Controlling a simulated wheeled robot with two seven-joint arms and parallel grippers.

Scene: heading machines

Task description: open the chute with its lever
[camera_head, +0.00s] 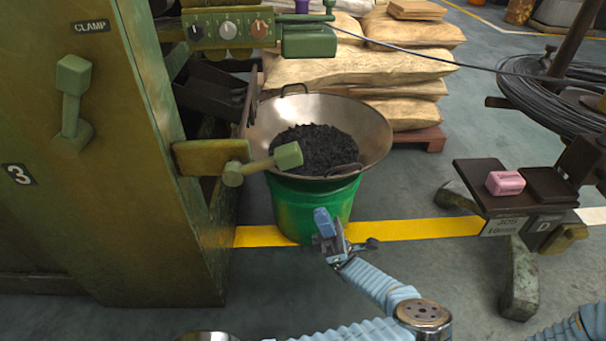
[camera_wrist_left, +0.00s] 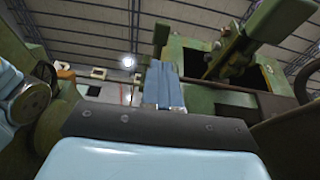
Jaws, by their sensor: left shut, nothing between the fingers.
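The chute (camera_head: 212,92) is a dark sloping trough on the side of the green machine, above the pan. The lever (camera_head: 262,164) has a pale green block grip (camera_head: 288,155) and comes out to the right from a yellowish bracket (camera_head: 208,156). My left gripper (camera_head: 322,222) is shut and empty, in front of the green bucket and below and to the right of the lever grip, apart from it. Its closed blue fingers show in the left wrist view (camera_wrist_left: 162,84), pointing up towards green machinery. My right gripper is out of view.
A wide pan (camera_head: 372,130) of dark pieces sits on a green bucket (camera_head: 310,205). A second lever (camera_head: 73,95), under a CLAMP label, is on the machine's front. A control box (camera_head: 228,28) is above. A bench with a pink block (camera_head: 505,183) stands right.

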